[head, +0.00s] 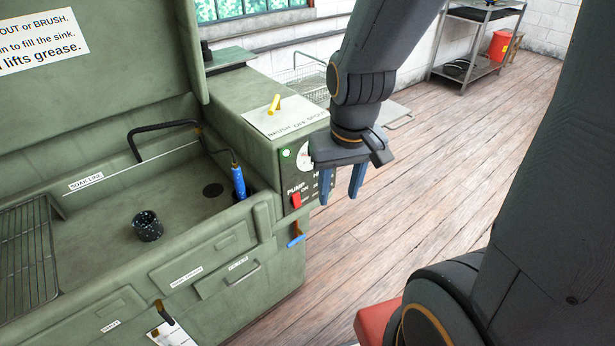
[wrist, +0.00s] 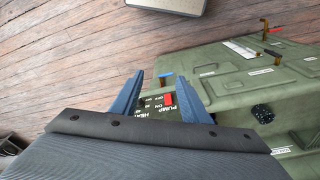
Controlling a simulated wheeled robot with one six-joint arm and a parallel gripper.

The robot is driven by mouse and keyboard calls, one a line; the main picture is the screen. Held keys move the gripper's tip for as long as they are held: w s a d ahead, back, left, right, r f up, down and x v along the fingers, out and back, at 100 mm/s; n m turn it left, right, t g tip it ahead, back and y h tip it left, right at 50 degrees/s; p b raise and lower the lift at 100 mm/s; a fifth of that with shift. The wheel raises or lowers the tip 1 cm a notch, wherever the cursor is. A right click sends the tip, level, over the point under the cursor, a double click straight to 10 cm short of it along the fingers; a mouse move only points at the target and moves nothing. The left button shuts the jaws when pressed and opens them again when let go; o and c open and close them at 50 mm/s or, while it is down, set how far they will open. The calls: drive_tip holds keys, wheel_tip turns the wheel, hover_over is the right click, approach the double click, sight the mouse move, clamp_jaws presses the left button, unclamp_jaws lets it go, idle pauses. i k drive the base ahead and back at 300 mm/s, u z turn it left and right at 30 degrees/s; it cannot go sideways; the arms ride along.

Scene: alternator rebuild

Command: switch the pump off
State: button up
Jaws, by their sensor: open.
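The red pump switch (head: 296,200) sits on the dark control panel (head: 303,180) at the right end of the green parts washer (head: 215,255), beside the word PUMP. A small green light (head: 285,153) glows above it. In the wrist view the red switch (wrist: 168,99) shows between the blue fingers. My gripper (head: 342,195) is open and empty, in front of the panel and to the right of the switch in the head view. It appears apart from the switch. It also shows in the wrist view (wrist: 156,85). The gripper hides part of the panel's right side.
A yellow lever (head: 274,104) stands on the washer's top plate. A blue-handled brush (head: 239,182) and a dark ring-shaped part (head: 147,226) are in the sink. A blue-handled valve (head: 296,240) sticks out below the panel. The wooden floor (head: 440,150) to the right is largely clear.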

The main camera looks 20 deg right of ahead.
sight(296, 201)
drive_tip(key=z, duration=1.5)
drive_tip(key=k, duration=0.95)
drive_tip(key=u, duration=1.05)
